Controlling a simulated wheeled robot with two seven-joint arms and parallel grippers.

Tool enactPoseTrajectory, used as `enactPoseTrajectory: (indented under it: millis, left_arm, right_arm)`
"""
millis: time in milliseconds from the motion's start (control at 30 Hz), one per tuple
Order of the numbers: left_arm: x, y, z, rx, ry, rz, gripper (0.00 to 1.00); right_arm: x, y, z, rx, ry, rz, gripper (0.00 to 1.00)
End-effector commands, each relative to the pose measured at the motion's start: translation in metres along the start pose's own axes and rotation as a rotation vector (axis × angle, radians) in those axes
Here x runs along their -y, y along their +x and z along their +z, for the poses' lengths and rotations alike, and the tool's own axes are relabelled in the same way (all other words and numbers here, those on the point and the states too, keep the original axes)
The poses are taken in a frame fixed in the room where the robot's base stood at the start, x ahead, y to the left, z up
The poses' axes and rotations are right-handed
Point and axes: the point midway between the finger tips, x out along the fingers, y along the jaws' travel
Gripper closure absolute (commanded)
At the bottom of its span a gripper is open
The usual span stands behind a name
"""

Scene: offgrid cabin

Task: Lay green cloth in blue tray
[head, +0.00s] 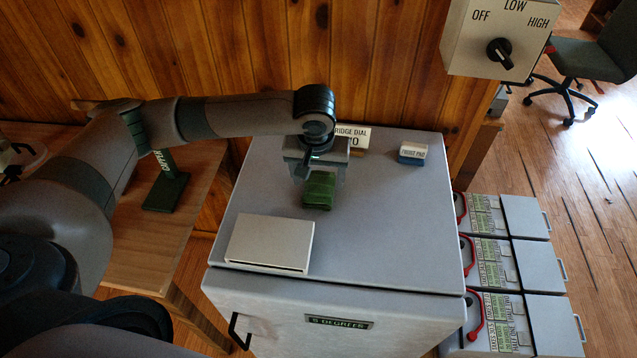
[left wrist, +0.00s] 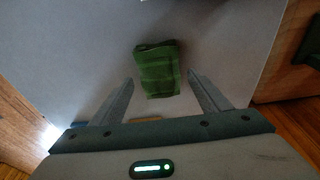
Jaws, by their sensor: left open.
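The green cloth (head: 319,190) is a small folded bundle on the grey top of the fridge. It also shows in the left wrist view (left wrist: 158,68), just beyond and between the fingertips. My left gripper (head: 320,172) is open and points down over the cloth; its two fingers also show in the left wrist view (left wrist: 160,84), spread apart with nothing held. I cannot tell the exact gap between fingertips and cloth. I see no blue tray in either view. My right gripper is not in view.
A pale flat panel (head: 269,244) lies at the front left of the fridge top (head: 390,220). A small blue-and-white block (head: 413,153) and a label card (head: 352,136) stand at the back. A dial box (head: 497,40) hangs at upper right. The fridge top's right side is clear.

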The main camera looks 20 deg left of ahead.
Motion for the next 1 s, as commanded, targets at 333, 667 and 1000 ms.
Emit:
enactPoseTrajectory:
  millis: [333,667,1000]
  left_arm:
    - [-0.001,-0.06,-0.001,-0.004,0.0,0.003,0.31]
    - [-0.001,-0.095,0.0,-0.001,0.0,0.001,0.31]
    - [0.0,-0.097,0.0,0.0,0.0,0.0,0.31]
  right_arm:
    - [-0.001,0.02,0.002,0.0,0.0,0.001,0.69]
    - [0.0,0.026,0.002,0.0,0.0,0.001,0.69]
    - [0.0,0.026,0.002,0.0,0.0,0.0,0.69]
